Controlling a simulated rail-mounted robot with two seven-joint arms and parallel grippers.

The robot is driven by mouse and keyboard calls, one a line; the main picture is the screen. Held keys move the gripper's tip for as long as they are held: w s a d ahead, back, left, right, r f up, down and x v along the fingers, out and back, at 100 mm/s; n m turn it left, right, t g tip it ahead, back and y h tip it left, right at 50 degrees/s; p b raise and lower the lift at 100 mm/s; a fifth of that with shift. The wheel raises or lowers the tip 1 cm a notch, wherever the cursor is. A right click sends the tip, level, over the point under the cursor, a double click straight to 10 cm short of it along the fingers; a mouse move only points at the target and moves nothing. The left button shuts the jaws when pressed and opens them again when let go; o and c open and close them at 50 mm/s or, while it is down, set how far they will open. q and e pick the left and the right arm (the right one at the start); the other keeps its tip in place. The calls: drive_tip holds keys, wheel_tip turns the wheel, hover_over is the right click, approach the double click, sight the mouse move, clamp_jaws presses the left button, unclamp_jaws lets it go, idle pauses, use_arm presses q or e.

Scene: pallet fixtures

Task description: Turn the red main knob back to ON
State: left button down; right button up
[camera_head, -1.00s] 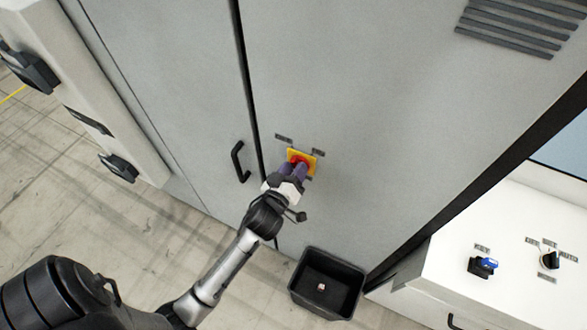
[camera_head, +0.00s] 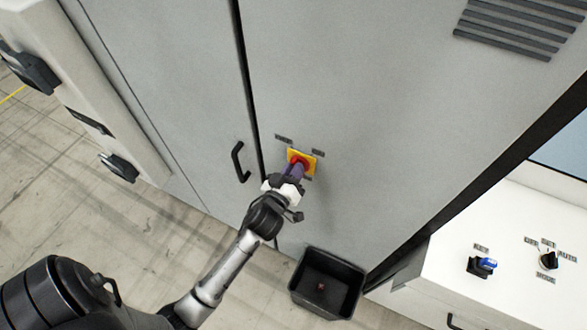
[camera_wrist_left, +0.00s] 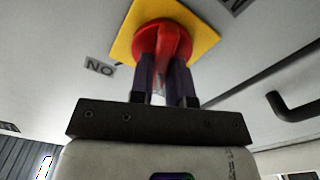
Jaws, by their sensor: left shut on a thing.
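The red main knob (camera_head: 297,161) sits on a yellow square plate (camera_head: 311,158) on the grey cabinet door. In the left wrist view the red knob (camera_wrist_left: 171,38) shows its raised grip running down between my two purple fingers. My left gripper (camera_head: 294,171) is shut on this grip, and its fingers hide part of the knob in the head view. In the left wrist view, my left gripper (camera_wrist_left: 164,72) is close below the yellow plate (camera_wrist_left: 205,30). A label (camera_wrist_left: 100,68) beside the plate reads "NO" as seen, possibly ON upside down. My right gripper is not in view.
A black door handle (camera_head: 239,162) is left of the knob. An open black bin (camera_head: 347,272) with a small reddish thing (camera_head: 321,287) in it stands below. A white console (camera_head: 520,225) with a blue key (camera_head: 488,263) and a black selector (camera_head: 549,259) is at right.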

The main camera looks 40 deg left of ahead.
use_arm(q)
drive_tip(key=m, duration=0.3)
drive_tip(key=m+p, duration=0.1)
drive_tip(key=m, duration=0.2)
drive_tip(key=m+p, duration=0.1)
drive_tip(key=m, duration=0.3)
drive_tip(key=shift+w+d, duration=0.1)
drive_tip(key=shift+d, duration=0.3)
drive_tip(key=shift+m, duration=0.4)
drive_tip(key=c, duration=1.1)
unclamp_jaws()
drive_tip(key=shift+b+v, duration=1.7)
drive_tip(key=shift+v, duration=5.2)
